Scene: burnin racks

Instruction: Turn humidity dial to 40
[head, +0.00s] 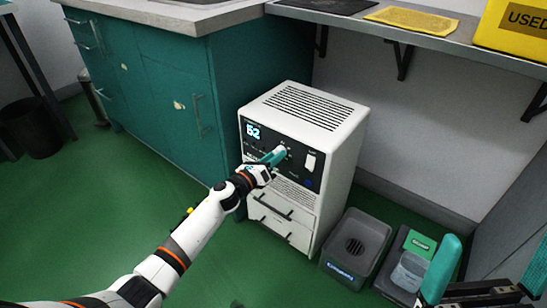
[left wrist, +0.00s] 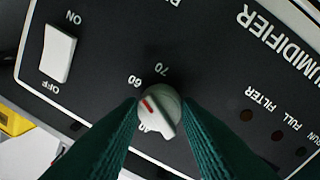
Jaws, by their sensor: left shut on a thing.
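The humidity dial (left wrist: 160,112) is a pale round knob with a red mark on the humidifier's black panel. My left gripper (head: 274,157) reaches the panel in the head view. In the left wrist view its teal fingers (left wrist: 160,118) are shut on the dial from both sides. Printed 60 and 70 show above the dial; another number is partly hidden by it. The red mark sits on the dial's upper left, towards the 60 side. The humidifier's display (head: 253,131) reads 52. My right gripper (head: 488,274) is at the lower right, fingers wide apart, empty.
The white humidifier (head: 340,150) stands on the green floor beside teal cabinets (head: 165,90). An ON/OFF switch (left wrist: 58,53) is on its panel. A shelf (head: 440,35) overhangs behind.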

